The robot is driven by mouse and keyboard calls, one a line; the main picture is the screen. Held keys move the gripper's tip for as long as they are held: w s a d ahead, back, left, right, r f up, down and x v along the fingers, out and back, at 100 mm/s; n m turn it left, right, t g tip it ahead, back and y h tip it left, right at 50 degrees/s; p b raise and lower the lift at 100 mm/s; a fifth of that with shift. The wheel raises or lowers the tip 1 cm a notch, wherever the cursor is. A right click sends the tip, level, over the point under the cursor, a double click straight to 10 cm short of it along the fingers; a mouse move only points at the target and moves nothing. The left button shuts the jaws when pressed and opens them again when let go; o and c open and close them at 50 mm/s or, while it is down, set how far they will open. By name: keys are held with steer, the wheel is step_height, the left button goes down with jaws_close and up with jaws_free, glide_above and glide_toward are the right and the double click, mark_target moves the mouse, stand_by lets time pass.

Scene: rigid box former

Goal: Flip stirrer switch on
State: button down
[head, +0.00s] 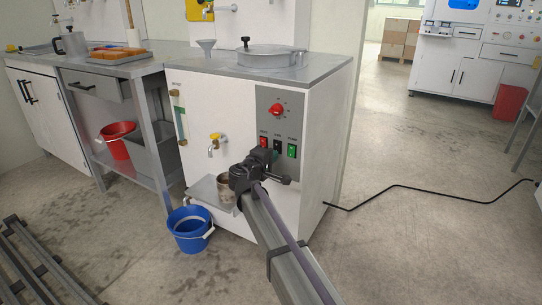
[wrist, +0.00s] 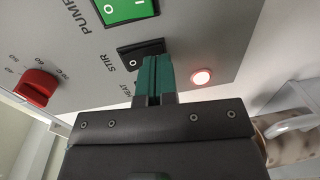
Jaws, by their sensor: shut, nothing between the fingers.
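The stirrer switch (wrist: 128,52), a black rocker labelled STIR, shows in the wrist view with its "0" mark visible. It also shows in the head view (head: 277,145), between a red and a green switch on the grey control panel (head: 268,97). My gripper (wrist: 153,62) is shut and empty. Its green fingertips overlap one end of the black rocker and hide that end; I cannot tell whether they touch it. In the head view my gripper (head: 266,160) is just in front of the panel, its fingertips hidden.
The green PUMP switch (wrist: 125,10) is close beside the rocker. A lit red lamp (wrist: 201,77) and a red knob (wrist: 37,87) are also near. In the head view, a yellow-handled tap (head: 217,141) is left of my gripper, with a blue bucket (head: 190,238) below.

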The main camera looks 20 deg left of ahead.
steer(key=f+b+v, duration=0.1)
steer(key=f+v, duration=0.2)
steer(key=v, duration=1)
steer(key=shift+s, duration=0.1)
steer(key=s+d+f+m+g+p, duration=0.1)
steer(key=s+d+f+m+g, duration=0.15)
steer(key=d, duration=0.35)
steer(key=s+d+f+m+g+h+p, duration=0.1)
steer(key=s+d+f+m+g, duration=0.2)
steer(key=d, duration=0.4)
steer(key=s+d+f+m+g+p, duration=0.1)
steer(key=s+d+f+m+g, duration=0.1)
steer(key=d+f+g, duration=0.3)
steer(key=s+d+r+m+g+y+p, duration=0.1)
steer(key=s+d+r+m+g+p, duration=0.15)
steer(key=d, duration=0.65)
steer(key=s+d+r+m+g+y+p, duration=0.1)
steer(key=s+d+r+m+y+p, duration=0.2)
steer(key=d, duration=0.7)
steer(key=s+d+r+m+g+p, duration=0.1)
steer(key=s+d+m+g+p, duration=0.2)
steer(key=d, duration=0.6)
step_height(320, 180, up, 37)
steer(key=p, duration=3.6)
steer(key=shift+s+d+t, duration=0.25)
steer(key=shift+d+t, duration=0.05)
steer(key=shift+f, duration=0.25)
